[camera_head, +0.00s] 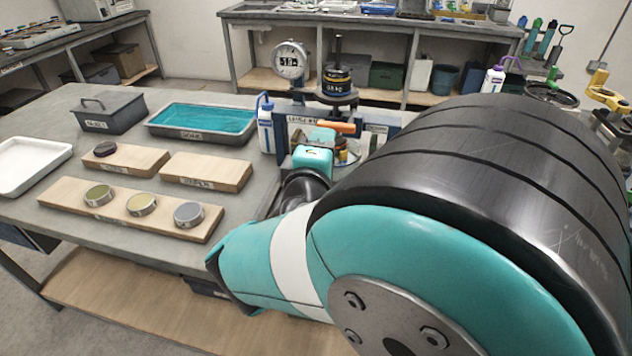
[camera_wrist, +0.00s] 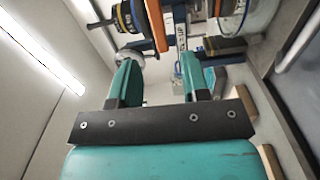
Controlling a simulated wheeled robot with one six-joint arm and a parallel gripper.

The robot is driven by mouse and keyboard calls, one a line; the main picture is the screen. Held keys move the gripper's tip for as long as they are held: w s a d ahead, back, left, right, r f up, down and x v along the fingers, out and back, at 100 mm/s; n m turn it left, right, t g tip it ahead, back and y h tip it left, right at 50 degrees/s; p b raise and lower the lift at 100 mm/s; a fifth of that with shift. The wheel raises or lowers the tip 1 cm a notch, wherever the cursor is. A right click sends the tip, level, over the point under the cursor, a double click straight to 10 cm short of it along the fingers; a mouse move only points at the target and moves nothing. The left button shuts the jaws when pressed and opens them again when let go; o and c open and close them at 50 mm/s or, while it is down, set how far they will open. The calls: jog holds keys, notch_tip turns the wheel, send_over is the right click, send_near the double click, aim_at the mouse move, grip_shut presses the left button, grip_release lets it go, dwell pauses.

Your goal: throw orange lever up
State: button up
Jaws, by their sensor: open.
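The orange lever (camera_head: 338,127) is a short bar on the dark press-like fixture at the back right of the bench. In the head view it lies roughly level, just beyond my wrist. In the wrist view the orange lever (camera_wrist: 156,27) runs down from the top edge, between the lines of my two fingers and ahead of their tips. My gripper (camera_wrist: 157,66) is open, with its teal fingers apart and nothing visible between them. In the head view my arm hides much of the fixture, and I cannot tell whether a finger touches the lever.
A teal-filled tray (camera_head: 203,121), a grey box (camera_head: 108,112) and wooden blocks (camera_head: 206,170) occupy the bench farther left.

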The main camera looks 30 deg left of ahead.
jog(key=b+v, duration=0.1)
jog(key=v, duration=0.8)
jog(key=shift+s+b, duration=0.35)
jog(key=shift+b, duration=0.05)
jog(key=shift+d+r, duration=0.1)
jog(key=w+d+m+g+h, duration=0.25)
jog(key=w+d+m, duration=0.35)
jog(key=w, duration=0.4)
jog(key=w+d+m+g+h, duration=0.2)
jog(key=d+m+g, duration=0.3)
jog(key=d, duration=1)
jog(key=s+d+r+m+g+y, duration=0.1)
jog(key=s+d+g, duration=0.4)
jog(key=s, duration=0.6)
jog(key=s+d+r+m+g+y, duration=0.1)
jog(key=s+d+r+g+y, duration=0.2)
jog(key=s+d, duration=0.4)
jog(key=s+r+g, duration=0.1)
jog(key=s+g, duration=0.1)
jog(key=s, duration=0.2)
jog(key=shift+d+m+y+p, duration=0.15)
jog(key=shift+m+y+p, duration=0.15)
jog(key=shift+y+p, duration=0.1)
